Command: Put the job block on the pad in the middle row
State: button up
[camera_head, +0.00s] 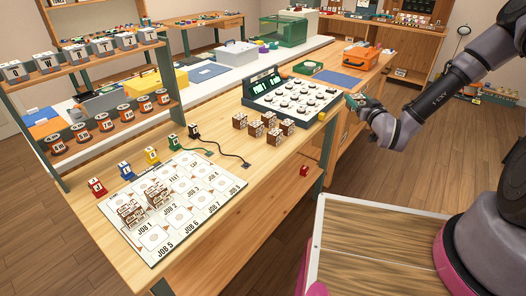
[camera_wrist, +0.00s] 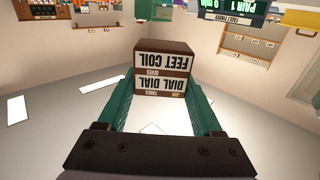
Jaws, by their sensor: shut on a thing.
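My gripper (camera_wrist: 168,100) is shut on a brown job block (camera_wrist: 163,70) with white labels, which read upside down in the wrist view as "FEET COIL" and "DIAL DIAL". In the head view my gripper (camera_head: 354,101) is out past the right edge of the bench, beside the phone panel; the held block is hard to make out there. The white job sheet (camera_head: 222,200) with rows of round pads lies on the near left of the bench. Two labelled brown blocks, a nearer one (camera_head: 130,214) and a farther one (camera_head: 157,195), stand on its left part.
Several brown blocks (camera_head: 272,136) stand mid-bench, between the sheet and the keyed panel (camera_head: 290,100). Red, blue, yellow and green blocks (camera_head: 151,155) line the sheet's far edge, with black cords beside them. A shelf rack (camera_head: 100,85) stands at left.

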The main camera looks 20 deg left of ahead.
jog(key=s+a+f+n+g+y, duration=0.1)
jog(key=s+a+n+g+y, duration=0.2)
jog(key=a, duration=0.7)
jog(key=s+a+f+n+g+y, duration=0.2)
jog(key=s+a+n+g+y, duration=0.1)
jog(key=s+a, duration=0.4)
jog(key=s+a+f+n+g+y, duration=0.1)
jog(key=s+a+n+g+y, duration=0.2)
jog(key=a, duration=1)
jog(key=s+g, duration=0.1)
jog(key=s, duration=0.1)
jog(key=shift+s+a+f, duration=0.3)
jog(key=shift+s+f, duration=0.05)
notch_tip(320, 180, down, 10)
jog(key=shift+r, duration=0.2)
jog(key=shift+f, duration=0.15)
jog(key=o, duration=1.4)
jog(key=v, duration=1.1)
jog(key=shift+w+d+f, duration=0.15)
jog(key=shift+w+f, duration=0.1)
jog(key=shift+w, duration=0.15)
